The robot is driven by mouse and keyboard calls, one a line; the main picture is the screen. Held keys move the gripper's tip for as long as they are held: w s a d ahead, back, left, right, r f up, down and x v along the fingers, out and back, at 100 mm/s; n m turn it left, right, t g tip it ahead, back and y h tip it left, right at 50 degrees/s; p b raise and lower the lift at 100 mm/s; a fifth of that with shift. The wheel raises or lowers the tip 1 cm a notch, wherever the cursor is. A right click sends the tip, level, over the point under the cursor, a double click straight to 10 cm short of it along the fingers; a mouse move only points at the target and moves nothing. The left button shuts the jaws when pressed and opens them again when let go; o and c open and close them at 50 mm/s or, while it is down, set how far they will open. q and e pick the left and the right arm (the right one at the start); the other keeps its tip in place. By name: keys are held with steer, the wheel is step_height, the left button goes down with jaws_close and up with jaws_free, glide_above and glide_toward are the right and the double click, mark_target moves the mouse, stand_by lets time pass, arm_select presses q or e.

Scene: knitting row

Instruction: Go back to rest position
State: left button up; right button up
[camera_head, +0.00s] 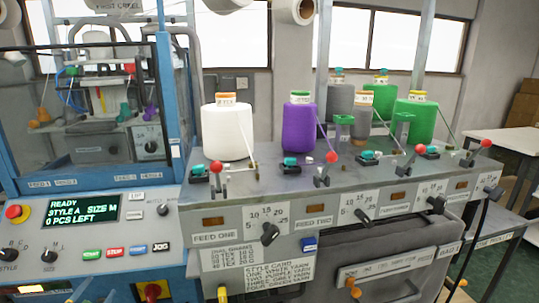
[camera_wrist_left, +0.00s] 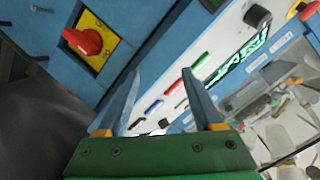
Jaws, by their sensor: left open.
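My left gripper (camera_wrist_left: 161,76) shows in the left wrist view, with a green body and two blue-grey fingers spread apart. It is open, with nothing between the fingers. It points at the blue front of the knitting machine, near the row of coloured buttons and the green-lit display. I cannot make it out clearly in the head view. My right gripper is not in view.
The machine's display (camera_head: 82,212) reads READY. A red rotary switch (camera_wrist_left: 84,42) on a yellow plate is beside the left gripper. A white cone (camera_head: 228,133), a purple cone (camera_head: 298,127) and several grey and green ones stand on the grey feed bench.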

arm_select(q)
steer(key=s+d+f+n+g+h, duration=0.1)
steer(key=s+d+f+g, duration=0.15)
steer(key=s+f, duration=0.5)
steer(key=s+d+f+n+g, duration=0.15)
steer(key=s+d+f, duration=0.25)
steer(key=f, duration=0.7)
steer(key=s+d+f+g+h, duration=0.1)
steer(key=s+d+f+g, duration=0.2)
steer(key=s+f, duration=0.45)
steer(key=s+d+f+g, duration=0.2)
steer(key=s+d+f, duration=0.2)
steer(key=s, duration=0.3)
steer(key=s+d+f+g+h, duration=0.1)
steer(key=s+d+f+g, duration=0.1)
steer(key=s+d, duration=0.3)
steer(key=s+d+f+g+h, duration=0.1)
steer(key=s+d+f, duration=0.4)
steer(key=s, duration=0.5)
steer(key=shift+s+d+f+n+g, duration=0.2)
steer(key=shift+d+f+n+g, duration=0.15)
steer(key=shift+g, duration=0.35)
